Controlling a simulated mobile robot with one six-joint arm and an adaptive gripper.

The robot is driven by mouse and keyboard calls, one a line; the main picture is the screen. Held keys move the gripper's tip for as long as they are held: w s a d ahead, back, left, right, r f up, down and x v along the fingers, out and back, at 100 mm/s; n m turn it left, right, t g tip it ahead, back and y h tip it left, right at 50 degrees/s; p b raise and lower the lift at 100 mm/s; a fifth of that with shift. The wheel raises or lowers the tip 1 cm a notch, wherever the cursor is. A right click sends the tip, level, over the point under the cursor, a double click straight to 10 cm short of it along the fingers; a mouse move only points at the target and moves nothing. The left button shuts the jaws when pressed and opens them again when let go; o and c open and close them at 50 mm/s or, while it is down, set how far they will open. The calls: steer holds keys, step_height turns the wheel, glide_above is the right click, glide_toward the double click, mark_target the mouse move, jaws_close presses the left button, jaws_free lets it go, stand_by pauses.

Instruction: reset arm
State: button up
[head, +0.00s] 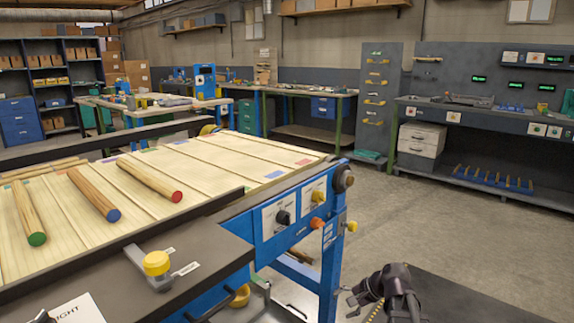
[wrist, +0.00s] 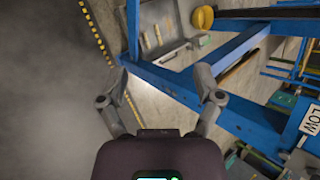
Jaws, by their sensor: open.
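My gripper (head: 357,303) is at the bottom of the head view, low beside the right end of a blue-framed wood line table (head: 215,160). In the wrist view my gripper (wrist: 164,85) has its two fingers spread wide, with nothing between them. A blue frame beam (wrist: 180,85) of the table runs across the wrist view, past and behind the fingertips. I cannot tell how far the fingers are from the beam.
Wooden rods with red (head: 150,180), blue (head: 95,195) and green (head: 28,212) ends lie on the table. A tray (wrist: 160,28) holding small items and a yellow round thing (wrist: 203,17) are near the frame. Open floor (head: 450,240) lies to the right.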

steer(key=s+f+n+g+h, duration=0.3)
steer(key=s+f+n+h, duration=0.2)
steer(key=s+n+h, duration=0.45)
step_height(320, 180, up, 36)
steer(key=s+y+p, duration=0.2)
steer(key=p, duration=3.3)
steer(key=shift+d+f, duration=0.2)
steer(key=shift+d, duration=0.05)
steer(key=shift+c, duration=0.2)
steer(key=c, duration=0.3)
steer(key=shift+c, duration=0.2)
